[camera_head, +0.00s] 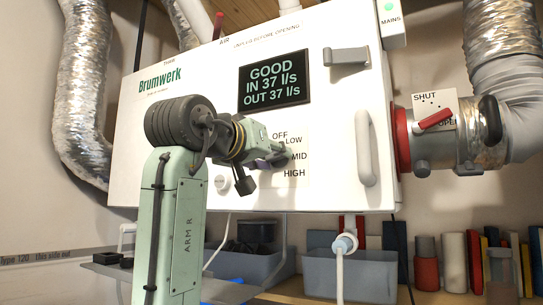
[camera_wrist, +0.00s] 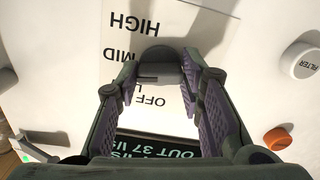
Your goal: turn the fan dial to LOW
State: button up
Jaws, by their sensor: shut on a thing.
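The fan dial is a dark knob between my fingertips in the wrist view (camera_wrist: 160,69). Its label plate (camera_wrist: 125,75) reads OFF, LOW, MID and HIGH, upside down there, with LOW partly covered. I cannot tell which mark the dial points to.
The white Brumwerk unit has a screen (camera_head: 275,79) reading GOOD, IN 37 l/s, OUT 37 l/s. A white handle (camera_head: 364,148) stands out right of the plate. A red lever (camera_head: 435,119) is on the right duct. A FILTER knob (camera_wrist: 303,61) is in the wrist view.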

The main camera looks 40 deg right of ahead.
jog(key=n, duration=0.5)
jog(key=shift+n, duration=0.7)
jog(key=o, duration=1.2)
jog(key=shift+c, duration=0.2)
jog(key=shift+a, duration=0.1)
jog(key=v, duration=1.1)
jog(key=shift+s+a, duration=0.2)
jog(key=shift+a, duration=0.15)
jog(key=shift+w, duration=0.1)
